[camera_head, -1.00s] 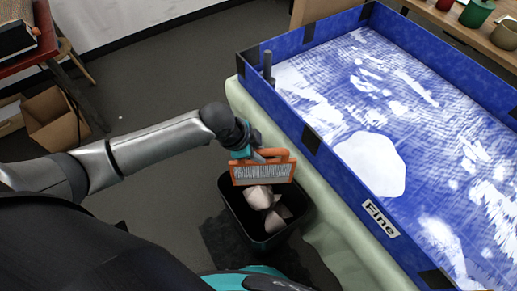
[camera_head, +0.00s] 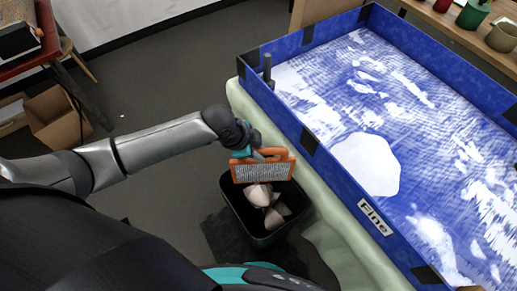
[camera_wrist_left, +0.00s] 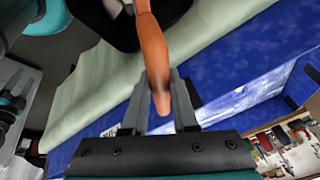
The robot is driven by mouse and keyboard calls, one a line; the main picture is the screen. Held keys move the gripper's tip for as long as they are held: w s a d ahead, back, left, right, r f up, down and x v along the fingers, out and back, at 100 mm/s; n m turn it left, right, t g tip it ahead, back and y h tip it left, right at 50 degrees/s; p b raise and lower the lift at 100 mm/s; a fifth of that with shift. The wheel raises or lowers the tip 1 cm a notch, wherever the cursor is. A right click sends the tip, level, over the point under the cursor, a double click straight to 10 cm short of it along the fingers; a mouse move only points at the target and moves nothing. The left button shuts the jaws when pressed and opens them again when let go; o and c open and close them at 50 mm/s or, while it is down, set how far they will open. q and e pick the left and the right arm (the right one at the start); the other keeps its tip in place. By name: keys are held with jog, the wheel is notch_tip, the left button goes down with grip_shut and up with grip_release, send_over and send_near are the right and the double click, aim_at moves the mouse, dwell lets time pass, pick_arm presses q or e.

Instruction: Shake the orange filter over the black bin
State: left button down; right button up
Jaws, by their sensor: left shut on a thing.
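The orange filter (camera_head: 281,165), a framed piece with a grey mesh face, is held by my left gripper (camera_head: 262,154) over the black bin (camera_head: 234,201) in the head view. The filter hangs above the bin's opening, its mesh facing the camera. In the left wrist view the orange handle (camera_wrist_left: 153,50) passes between the fingers of my left gripper (camera_wrist_left: 160,100), which is shut on it. The bin stands on the floor and holds several pale crumpled pieces (camera_head: 262,196). My right gripper is not in view.
A blue-walled tray (camera_head: 322,165) marked "Fine", with white powder, lies on a table with a pale green cloth (camera_head: 318,205) right of the bin. A cardboard box (camera_head: 57,118) stands on the floor at left. Grey floor is free behind the bin.

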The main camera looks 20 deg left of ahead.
pick_arm(q)
jog(key=shift+f, duration=0.1)
jog(key=shift+f+b, duration=1.1)
jog(key=shift+f, duration=0.75)
jog(key=shift+r, duration=0.1)
